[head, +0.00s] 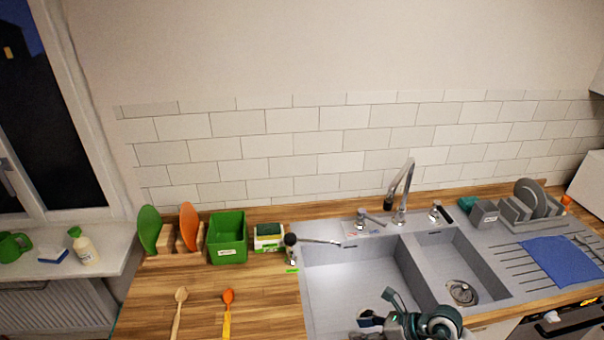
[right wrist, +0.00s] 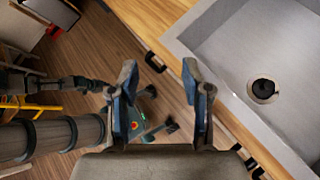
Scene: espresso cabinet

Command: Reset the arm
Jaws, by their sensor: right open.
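My right gripper (head: 380,308) shows at the bottom of the head view, over the front of the large sink basin (head: 345,270). In the right wrist view its two blue-grey fingers stand wide apart, with nothing between them (right wrist: 162,85). Below them are the wooden floor (right wrist: 85,50) and the counter edge. The sink drain (right wrist: 263,88) lies to their right. My left gripper is not seen in the head view.
The faucet (head: 403,190) rises behind the sink. A green box (head: 227,238), a wooden spoon (head: 178,310) and an orange-headed spoon (head: 227,312) are on the counter at left. A dish rack (head: 525,215) and a blue cloth (head: 560,260) are at right.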

